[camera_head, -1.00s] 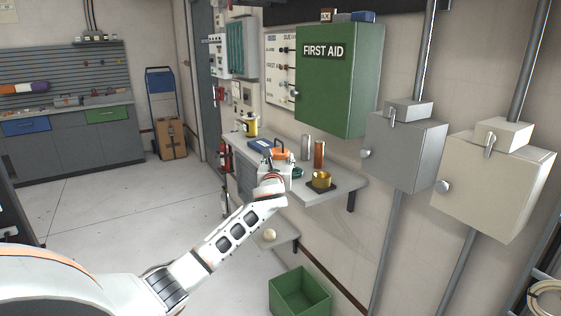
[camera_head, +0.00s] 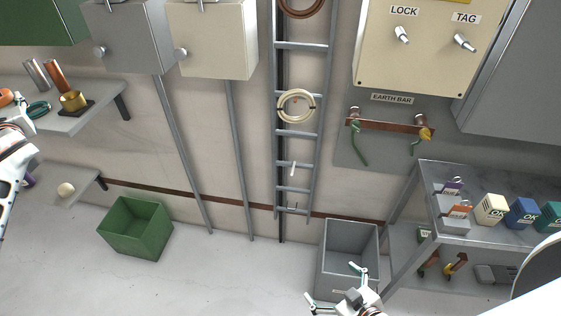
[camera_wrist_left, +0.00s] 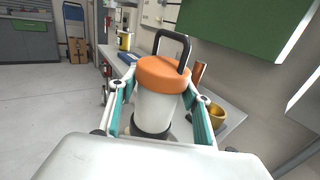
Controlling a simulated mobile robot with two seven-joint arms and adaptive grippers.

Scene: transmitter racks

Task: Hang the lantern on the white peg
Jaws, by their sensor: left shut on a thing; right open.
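The lantern (camera_wrist_left: 157,105) has a pale body, an orange top, a dark base and a dark loop handle. In the left wrist view it stands upright between the teal-lined fingers of my left gripper (camera_wrist_left: 160,112), which is shut on it over the wall shelf. In the head view only a bit of its orange top (camera_head: 5,97) shows at the left edge, beside my left gripper (camera_head: 22,122). A small white peg (camera_head: 293,169) sticks out from the grey ladder rack (camera_head: 312,150) on the wall. My right gripper (camera_head: 336,284) is open and empty near the grey bin.
A pale cable coil (camera_head: 296,106) hangs on the rack above the white peg. A grey bin (camera_head: 348,262) and a green bin (camera_head: 135,228) stand on the floor. The shelf (camera_head: 90,118) holds a brass cup (camera_head: 73,101). A metal table (camera_head: 475,225) stands at right.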

